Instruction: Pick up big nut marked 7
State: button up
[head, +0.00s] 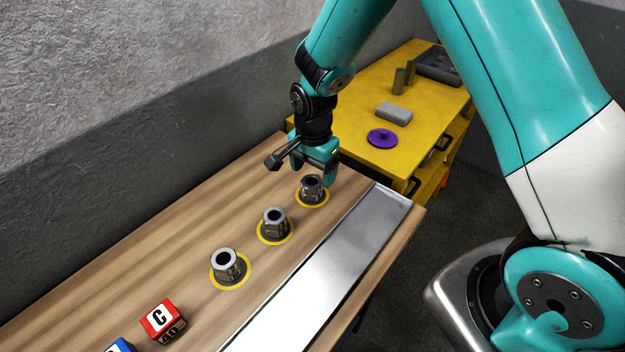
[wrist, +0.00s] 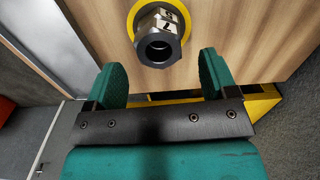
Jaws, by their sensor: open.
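A big steel nut (head: 311,187) stands upright on a yellow ring at the far end of the wooden bench. In the wrist view this nut (wrist: 157,38) shows a light label that appears to include a 7; the marking is hard to read. My gripper (head: 315,168) is over that far nut, pointing down. In the wrist view its two teal fingers (wrist: 165,75) are open, with nothing between them; the nut lies just beyond them. Two more nuts, a middle one (head: 274,224) and a near one (head: 229,265), stand on their own yellow rings; their marks are unreadable.
A red lettered block (head: 163,318) and a blue block (head: 121,345) sit at the near end of the bench. A flat metal strip (head: 318,272) runs along its right side. A yellow cabinet (head: 350,150) holding a purple disc (head: 382,138) and a grey block (head: 394,113) stands behind.

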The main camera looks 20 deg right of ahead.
jog(key=shift+f, duration=1.45)
jog(key=c, duration=1.1)
